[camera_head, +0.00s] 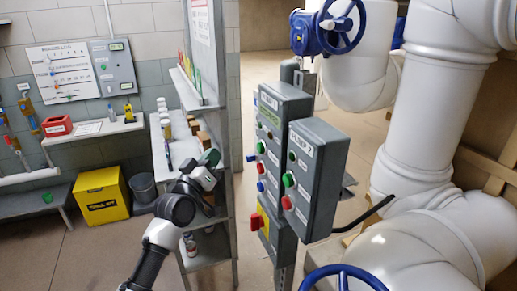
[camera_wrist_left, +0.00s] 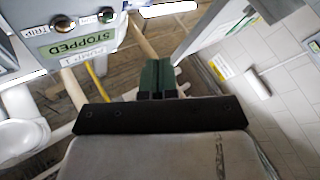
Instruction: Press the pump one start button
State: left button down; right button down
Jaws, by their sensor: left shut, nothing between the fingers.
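The pump one box (camera_head: 283,112) is grey and stands on a post, partly hidden behind the nearer "PUMP 2" box (camera_head: 318,172). A green button (camera_head: 261,147) shows on its face, with a red one (camera_head: 262,167) and a blue one (camera_head: 261,187) lower down. In the left wrist view the box labelled "PUMP 1" (camera_wrist_left: 30,42) shows at upper left, with a green "STOPPED" label (camera_wrist_left: 68,46) and two small lamps. My left gripper (camera_head: 210,158) is shut and empty, left of the boxes and apart from them. Its fingers show in the wrist view (camera_wrist_left: 158,78). My right gripper is out of view.
A shelf rack (camera_head: 205,225) with bottles and boxes stands beside my left arm. Large white pipes (camera_head: 425,110) and a blue valve wheel (camera_head: 343,27) fill the right. A red and yellow switch (camera_head: 257,221) sits below the boxes. A yellow bin (camera_head: 101,196) stands at left.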

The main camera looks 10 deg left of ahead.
pick_arm(q)
jog(key=w+d, duration=0.5)
jog(key=d, duration=0.2)
jog(key=shift+d, duration=0.15)
dwell(2.1)
jog(key=shift+w+d, duration=0.2)
jog(key=shift+d, duration=0.15)
jog(key=shift+w+d, duration=0.25)
jog(key=shift+d, duration=0.15)
dwell(0.6)
jog(key=shift+s+a, duration=0.1)
jog(key=shift+a, duration=0.05)
dwell(0.3)
jog(key=shift+s+a, duration=0.4)
jog(key=shift+a, duration=0.15)
jog(key=shift+s+a+p, duration=0.2)
jog(key=shift+s+a, duration=0.5)
jog(key=shift+a, duration=0.35)
jog(key=shift+s+a+p, duration=0.15)
jog(key=shift+s+a, duration=0.55)
jog(key=shift+a, duration=0.35)
jog(key=shift+f, duration=0.1)
